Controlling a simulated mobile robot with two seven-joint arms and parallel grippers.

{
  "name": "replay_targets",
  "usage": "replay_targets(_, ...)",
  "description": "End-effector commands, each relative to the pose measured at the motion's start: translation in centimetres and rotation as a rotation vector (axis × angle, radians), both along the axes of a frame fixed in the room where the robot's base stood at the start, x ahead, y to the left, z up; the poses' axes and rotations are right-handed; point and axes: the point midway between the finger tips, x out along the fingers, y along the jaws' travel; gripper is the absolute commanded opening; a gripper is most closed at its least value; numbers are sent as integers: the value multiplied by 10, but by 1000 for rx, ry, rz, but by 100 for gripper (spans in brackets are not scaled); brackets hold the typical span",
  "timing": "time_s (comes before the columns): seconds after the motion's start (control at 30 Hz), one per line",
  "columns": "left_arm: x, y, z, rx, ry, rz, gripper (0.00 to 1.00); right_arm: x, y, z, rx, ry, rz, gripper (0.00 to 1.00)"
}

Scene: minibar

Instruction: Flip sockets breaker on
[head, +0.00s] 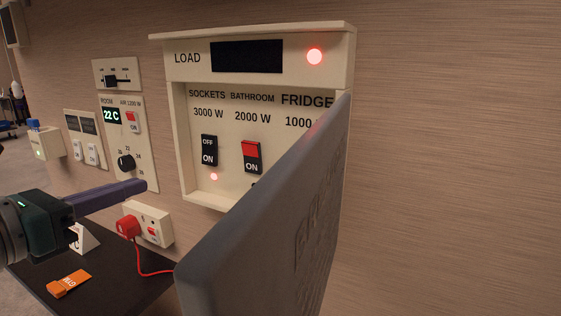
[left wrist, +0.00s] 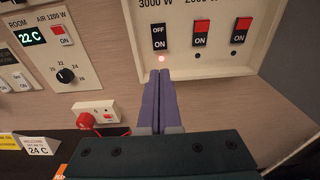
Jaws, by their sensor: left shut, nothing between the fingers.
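The sockets breaker (head: 209,150) is a black rocker marked OFF above ON, under the SOCKETS 3000 W label in the open breaker box (head: 185,185). It shows no red face, and a small red lamp glows below it. The breaker also shows in the left wrist view (left wrist: 160,37). The bathroom breaker (head: 251,156) shows a red upper half. My left gripper (head: 141,187) is shut and empty, left of and below the box, apart from the breaker. In the left wrist view its fingertips (left wrist: 163,82) point up towards the lamp. My right gripper is not in view.
The grey box door (head: 265,220) stands open and hides the fridge breaker in the head view; that breaker (left wrist: 240,30) shows in the left wrist view. The LOAD display (head: 247,57) is dark beside a lit red lamp. A socket with a red plug (head: 128,227) sits below.

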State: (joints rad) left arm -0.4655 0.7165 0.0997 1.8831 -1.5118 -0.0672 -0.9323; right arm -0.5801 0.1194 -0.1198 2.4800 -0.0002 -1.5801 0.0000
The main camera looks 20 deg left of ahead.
Motion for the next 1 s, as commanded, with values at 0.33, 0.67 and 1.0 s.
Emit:
replay_targets(0.33, 49, -4, -2, -2, -6, 0, 0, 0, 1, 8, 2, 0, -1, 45)
replay_targets(0.67, 105, -8, -14, -2, -5, 1, 0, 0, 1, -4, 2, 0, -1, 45)
replay_targets(1.0, 133, -11, -16, -1, -2, 0, 0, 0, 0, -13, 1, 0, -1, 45)
